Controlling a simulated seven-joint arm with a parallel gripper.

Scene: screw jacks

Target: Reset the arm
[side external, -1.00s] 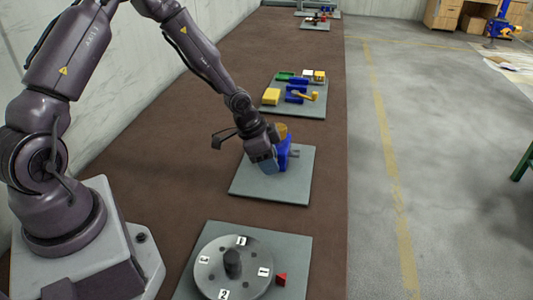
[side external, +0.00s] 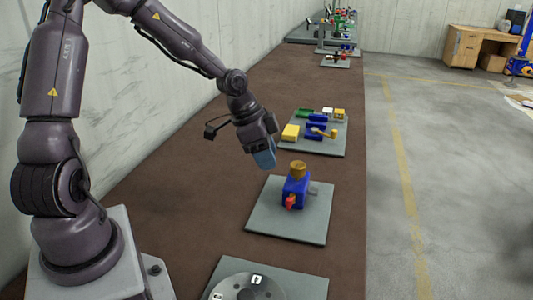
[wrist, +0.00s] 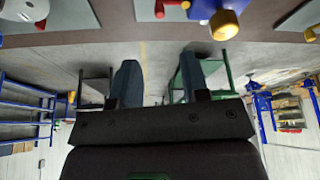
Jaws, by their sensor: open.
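My gripper (side external: 264,158) is in the air, up and to the left of the blue screw jack (side external: 296,188) in the side view. It is apart from the jack. In the wrist view its two fingers (wrist: 160,82) stand wide apart with nothing between them. The jack stands upright on a grey-green plate (side external: 262,222). It has a gold-brown round top (side external: 298,169), a red part (side external: 290,202) low on its front and a grey piece at its right side.
Behind is another plate (side external: 332,147) with blue, yellow, green and white parts. In front is a plate with a grey dial (side external: 246,290), cut off by the frame. More plates stand far back. A pale wall runs along the left; open floor lies right of the brown bench.

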